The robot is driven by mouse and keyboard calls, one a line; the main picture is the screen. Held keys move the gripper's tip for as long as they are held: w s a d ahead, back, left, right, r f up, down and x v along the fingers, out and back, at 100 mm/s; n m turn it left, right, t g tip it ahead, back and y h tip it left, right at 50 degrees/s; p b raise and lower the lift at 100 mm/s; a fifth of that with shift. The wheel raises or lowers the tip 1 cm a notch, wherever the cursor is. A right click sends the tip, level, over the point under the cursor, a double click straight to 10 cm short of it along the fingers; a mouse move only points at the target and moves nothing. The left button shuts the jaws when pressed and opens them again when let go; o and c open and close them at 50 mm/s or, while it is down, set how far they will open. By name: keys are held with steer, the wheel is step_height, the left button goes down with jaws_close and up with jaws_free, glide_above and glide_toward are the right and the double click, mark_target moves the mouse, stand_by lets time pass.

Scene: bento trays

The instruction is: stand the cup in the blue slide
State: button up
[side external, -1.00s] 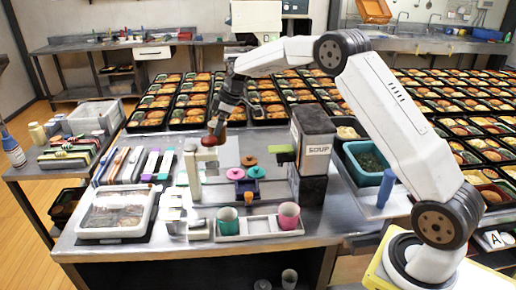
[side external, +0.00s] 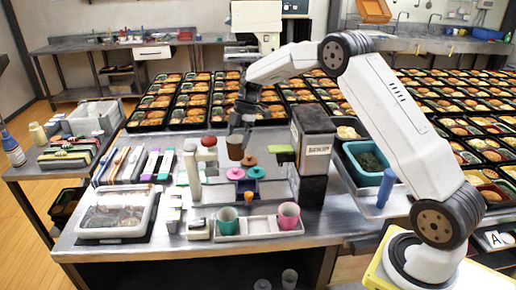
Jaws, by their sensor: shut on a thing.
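My gripper (side external: 239,132) points down and is shut on a small brown cup (side external: 235,152). The cup looks upright and hangs above the pink and orange discs. A small dark blue piece (side external: 247,188), apparently the blue slide, sits below the pink disc (side external: 235,173) and teal disc (side external: 256,172). The cup is apart from it, above and slightly left in the picture. The discs partly hide the slide, and its inside cannot be made out.
A white dispenser with a red knob (side external: 209,141) stands left of the cup. A dark box machine (side external: 312,150) stands to the right. A white tray (side external: 258,227) in front holds a teal cup (side external: 227,220) and a pink cup (side external: 289,215). An orange disc (side external: 249,160) is close to the held cup.

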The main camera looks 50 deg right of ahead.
steer(key=s+n+g, duration=0.1)
steer(key=n, duration=0.1)
steer(key=s+f+n, duration=0.1)
steer(key=s+n, duration=0.1)
steer(key=n, duration=0.1)
steer(key=shift+s+d+g+h, duration=0.1)
steer(key=shift+s+g+h, duration=0.2)
steer(key=shift+g, duration=0.1)
steer(key=shift+f, duration=5.05)
steer(key=shift+f, duration=0.15)
steer(key=o, duration=1.1)
steer(key=v, duration=1.2)
steer(key=shift+w+d, duration=0.1)
